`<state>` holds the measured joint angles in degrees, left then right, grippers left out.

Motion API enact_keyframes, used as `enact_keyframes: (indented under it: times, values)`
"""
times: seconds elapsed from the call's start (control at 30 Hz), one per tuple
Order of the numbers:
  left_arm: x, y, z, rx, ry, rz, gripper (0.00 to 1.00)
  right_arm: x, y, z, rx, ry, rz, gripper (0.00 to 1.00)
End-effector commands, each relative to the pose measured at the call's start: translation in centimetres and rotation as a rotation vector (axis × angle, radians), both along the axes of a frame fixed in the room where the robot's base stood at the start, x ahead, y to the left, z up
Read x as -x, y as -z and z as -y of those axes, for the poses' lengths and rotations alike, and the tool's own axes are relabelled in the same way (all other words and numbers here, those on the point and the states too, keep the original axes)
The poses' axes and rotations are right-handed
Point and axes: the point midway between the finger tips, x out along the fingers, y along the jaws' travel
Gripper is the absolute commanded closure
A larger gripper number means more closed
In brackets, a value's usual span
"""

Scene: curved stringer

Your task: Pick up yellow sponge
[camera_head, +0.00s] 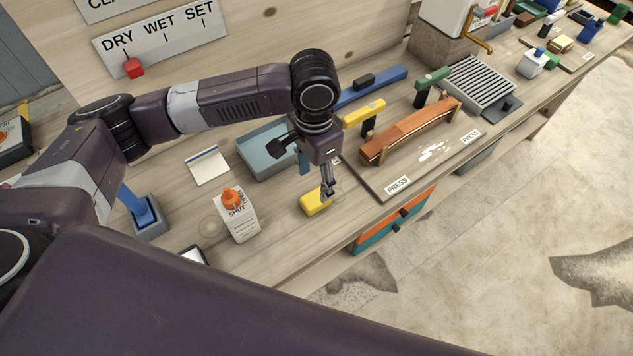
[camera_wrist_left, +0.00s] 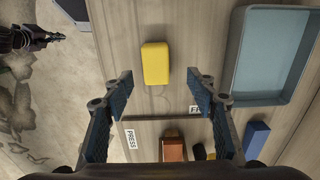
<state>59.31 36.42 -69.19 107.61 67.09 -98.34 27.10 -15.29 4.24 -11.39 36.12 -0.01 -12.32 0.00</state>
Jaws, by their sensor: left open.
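The yellow sponge (camera_head: 314,203) lies flat on the wooden bench near its front edge. My left gripper (camera_head: 329,191) is above it in the head view, pointing down, and hides part of it. In the left wrist view the sponge (camera_wrist_left: 155,63) is whole and clear, a little beyond the two fingertips and between their lines. The fingers of the left gripper (camera_wrist_left: 164,80) are spread wide with nothing between them.
A blue-grey tray (camera_head: 257,160) stands behind the sponge and a glue bottle (camera_head: 240,217) to its left. The board with the curved wooden piece (camera_head: 411,131) and PRESS labels lies to its right. The bench front edge is close. Bare bench lies between bottle and sponge.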

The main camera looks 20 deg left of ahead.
Motion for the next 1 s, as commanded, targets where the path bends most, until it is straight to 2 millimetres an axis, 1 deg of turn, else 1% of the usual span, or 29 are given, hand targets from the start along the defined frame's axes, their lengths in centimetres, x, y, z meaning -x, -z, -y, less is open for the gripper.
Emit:
enact_keyframes:
  times: [0.1,0.2,0.3,0.37,0.47,0.53,0.7,0.8,0.87,1.0]
  values:
    - [0.1,1.4,0.0,-0.001,0.0,-0.004,0.48,1.6,-0.2,-0.3,-0.003,0.0,-0.02,1.0]
    - [0.1,2.4,0.0,-0.002,0.0,-0.004,0.48,3.9,-0.3,0.0,0.002,0.0,-0.054,1.0]
    - [0.0,3.8,0.1,-0.002,0.0,-0.005,0.48,5.7,-0.8,0.4,0.008,-0.002,-0.079,1.0]
    - [-0.2,4.7,0.1,-0.002,0.0,-0.004,0.48,6.2,-1.2,0.7,0.011,-0.002,-0.086,1.0]
    - [-0.2,6.2,0.2,-0.002,0.001,-0.003,0.48,6.0,-1.3,0.8,0.013,-0.003,-0.081,1.0]
    - [-0.2,6.8,0.2,0.0,0.002,-0.002,0.48,5.1,-1.4,0.9,0.013,-0.004,-0.07,1.0]
    - [-0.2,7.3,0.2,-0.001,0.002,-0.001,0.48,2.3,-1.6,0.7,0.008,-0.004,-0.029,1.0]
    - [-0.2,7.2,0.2,0.0,0.002,0.0,0.48,1.9,-1.6,0.6,0.008,-0.004,-0.023,1.0]
    - [-0.2,7.2,0.2,0.0,0.002,0.0,0.53,2.1,-1.6,0.7,0.008,-0.004,-0.026,1.0]
    - [-0.2,7.2,0.2,0.0,0.002,0.0,0.69,2.9,-1.5,0.7,0.01,-0.004,-0.039,1.0]
